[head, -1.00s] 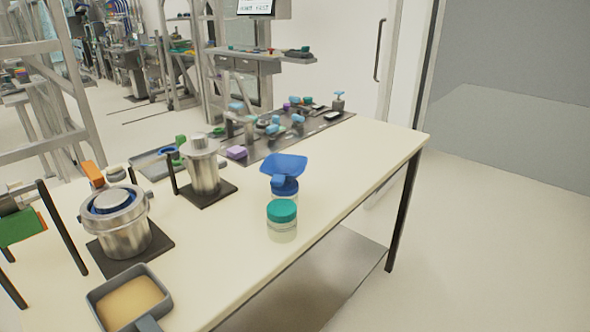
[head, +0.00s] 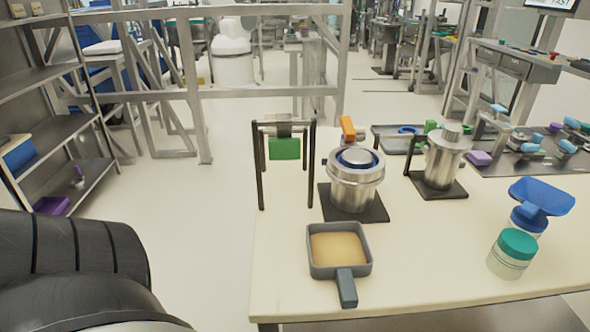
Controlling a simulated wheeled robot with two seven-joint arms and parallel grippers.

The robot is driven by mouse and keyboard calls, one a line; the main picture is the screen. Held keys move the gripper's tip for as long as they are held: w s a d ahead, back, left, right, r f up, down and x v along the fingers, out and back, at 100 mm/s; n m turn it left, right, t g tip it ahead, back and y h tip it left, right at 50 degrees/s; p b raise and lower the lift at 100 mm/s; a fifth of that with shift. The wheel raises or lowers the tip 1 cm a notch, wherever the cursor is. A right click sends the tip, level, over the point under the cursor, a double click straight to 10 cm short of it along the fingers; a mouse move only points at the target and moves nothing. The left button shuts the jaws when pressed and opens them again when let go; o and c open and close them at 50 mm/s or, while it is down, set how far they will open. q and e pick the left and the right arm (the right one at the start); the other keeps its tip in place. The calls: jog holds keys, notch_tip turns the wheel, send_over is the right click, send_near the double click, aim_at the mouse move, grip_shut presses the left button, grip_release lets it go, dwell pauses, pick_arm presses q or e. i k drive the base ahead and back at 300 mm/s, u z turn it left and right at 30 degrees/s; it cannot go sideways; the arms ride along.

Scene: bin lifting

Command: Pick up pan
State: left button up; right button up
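The pan (head: 364,262) is a dark grey square pan with a tan inside. It lies flat on the front left part of the cream table (head: 410,292) in the head view. Its short handle points toward the table's front edge. Nothing touches the pan. A dark, ribbed part of my own body fills the lower left corner. Neither of my grippers shows.
Behind the pan stand a steel pot (head: 352,186) on a black plate, a steel canister (head: 441,160), and a black stand with a green block (head: 284,148). A teal-lidded jar (head: 511,254) and blue scoop (head: 541,196) are right. Shelves (head: 55,130) stand left; floor between is clear.

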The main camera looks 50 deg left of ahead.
aim_at(340, 252)
jog(key=u, duration=1.15)
jog(key=k, duration=1.25)
jog(key=z, duration=1)
jog(key=i, duration=1.7)
jog(key=u, duration=2)
